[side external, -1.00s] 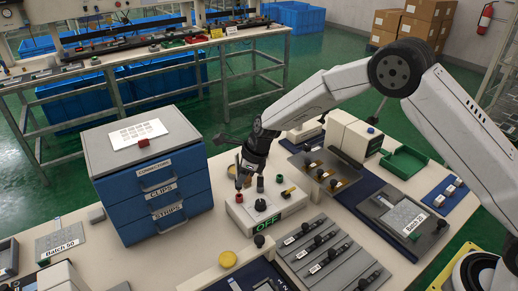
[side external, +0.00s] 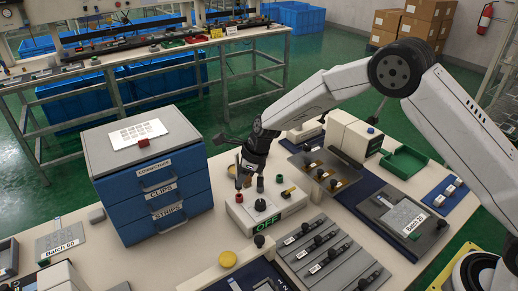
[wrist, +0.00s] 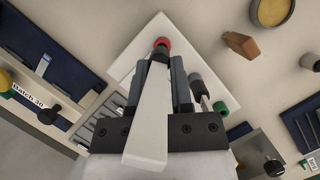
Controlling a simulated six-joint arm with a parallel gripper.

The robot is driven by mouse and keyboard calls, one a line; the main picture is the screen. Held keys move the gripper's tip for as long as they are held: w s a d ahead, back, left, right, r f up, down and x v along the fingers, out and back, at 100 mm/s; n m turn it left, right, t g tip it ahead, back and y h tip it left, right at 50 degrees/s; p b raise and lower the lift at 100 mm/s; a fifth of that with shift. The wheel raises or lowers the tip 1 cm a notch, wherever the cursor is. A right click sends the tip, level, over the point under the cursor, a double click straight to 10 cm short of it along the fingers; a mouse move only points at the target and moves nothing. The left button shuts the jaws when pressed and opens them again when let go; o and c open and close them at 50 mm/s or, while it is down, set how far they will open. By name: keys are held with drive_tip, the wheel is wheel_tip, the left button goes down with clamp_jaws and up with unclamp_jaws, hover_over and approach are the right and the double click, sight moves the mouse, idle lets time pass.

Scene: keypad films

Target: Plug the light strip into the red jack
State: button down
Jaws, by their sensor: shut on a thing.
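My gripper (wrist: 160,72) is shut on the light strip (wrist: 150,125), a pale flat bar that runs lengthwise between the fingers. In the side view my gripper (side external: 244,178) is low over the white test box (side external: 278,211), pointing down. The red jack (wrist: 162,43) shows just beyond the fingertips in the wrist view, with the strip's narrow dark end at it. In the side view the red jack (side external: 239,198) is on the box's left, right under the fingers. I cannot tell whether the strip's end is inside the jack.
A black knob (side external: 260,205) and a green jack (side external: 279,178) are on the box close to my gripper. A blue drawer cabinet (side external: 180,187) stands to the left. Grey trays with dark strips (side external: 318,248) lie in front. A round tin (wrist: 272,10) is near the box.

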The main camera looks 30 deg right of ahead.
sight(236, 156)
drive_tip(key=shift+f, duration=1.5)
idle(0.7)
drive_tip(key=shift+c, duration=2.2)
unclamp_jaws()
drive_tip(key=v, duration=0.8)
